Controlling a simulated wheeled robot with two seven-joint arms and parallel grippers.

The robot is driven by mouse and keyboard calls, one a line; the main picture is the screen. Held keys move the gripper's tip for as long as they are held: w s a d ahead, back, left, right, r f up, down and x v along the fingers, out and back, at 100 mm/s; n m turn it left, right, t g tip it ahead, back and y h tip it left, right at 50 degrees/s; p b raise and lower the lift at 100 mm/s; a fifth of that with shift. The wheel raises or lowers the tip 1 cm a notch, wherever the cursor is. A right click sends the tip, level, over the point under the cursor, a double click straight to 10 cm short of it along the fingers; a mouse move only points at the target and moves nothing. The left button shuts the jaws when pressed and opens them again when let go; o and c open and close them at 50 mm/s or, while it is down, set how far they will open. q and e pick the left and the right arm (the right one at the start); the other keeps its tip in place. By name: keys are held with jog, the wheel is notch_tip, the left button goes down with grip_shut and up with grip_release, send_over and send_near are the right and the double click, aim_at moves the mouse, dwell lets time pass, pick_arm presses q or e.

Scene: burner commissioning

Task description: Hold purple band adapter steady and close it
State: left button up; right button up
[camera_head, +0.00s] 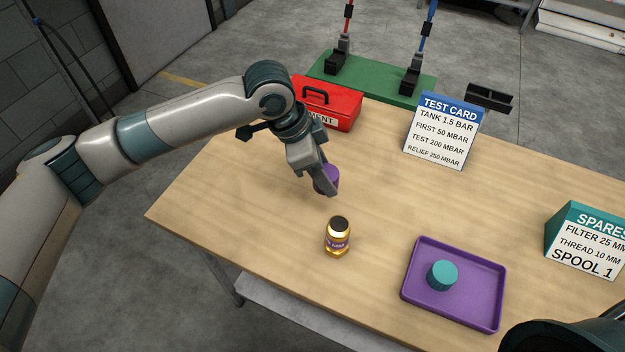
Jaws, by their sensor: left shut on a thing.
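My right gripper is not in view.
A purple tray (408,290) holding a teal round piece (442,275) lies to the right. A red toolbox (340,103), a test card (441,130) and a green base (385,88) stand behind. A spares box (590,240) stands far right. The table's middle is clear.

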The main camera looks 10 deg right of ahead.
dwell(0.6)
pick_arm(q)
jog(key=w+a+r+n+t+y, duration=0.1)
jog(key=a+r+n, duration=0.1)
jog(key=a+n, duration=0.4)
jog(key=w+a+r+n+t+y, duration=0.1)
jog(key=a+n, duration=0.5)
jog(key=a, duration=0.9)
jog(key=w+a+r+n+t+y, duration=0.1)
jog(key=a+r+n+t+y, duration=0.1)
jog(key=a+n, duration=0.4)
jog(key=a+r, duration=0.1)
jog(key=a, duration=0.3)
jog(key=shift+w+a+t, duration=0.25)
jog(key=shift+a+t, duration=0.05)
jog(key=shift+a, duration=0.1)
